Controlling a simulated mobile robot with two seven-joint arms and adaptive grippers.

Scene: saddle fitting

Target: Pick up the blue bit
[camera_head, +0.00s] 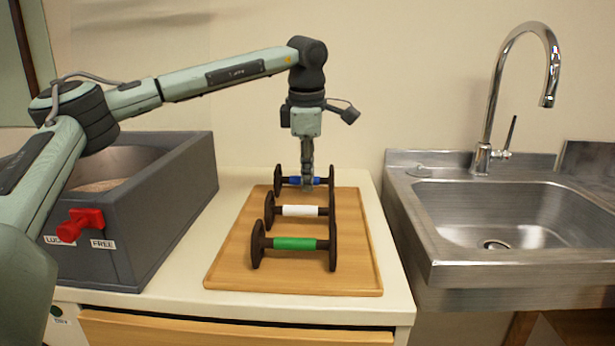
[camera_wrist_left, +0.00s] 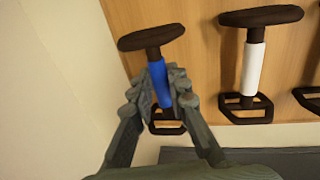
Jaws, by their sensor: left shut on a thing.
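The blue bit (camera_head: 292,180) lies at the far end of the wooden tray (camera_head: 228,262), a dark bar with a blue middle and a dark piece at each end. My left gripper (camera_head: 308,184) points straight down over it, with its fingers on either side of the bar. In the left wrist view my left gripper (camera_wrist_left: 166,98) is shut on the blue middle of the blue bit (camera_wrist_left: 157,75). I cannot tell whether the bit is clear of the tray. My right gripper is not in view.
A white bit (camera_head: 299,211) and a green bit (camera_head: 294,243) lie nearer on the tray. A grey bin (camera_head: 150,215) with a red handle (camera_head: 80,225) stands left. A steel sink (camera_head: 500,215) with a tall tap (camera_head: 490,110) is at right. The wall is close behind.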

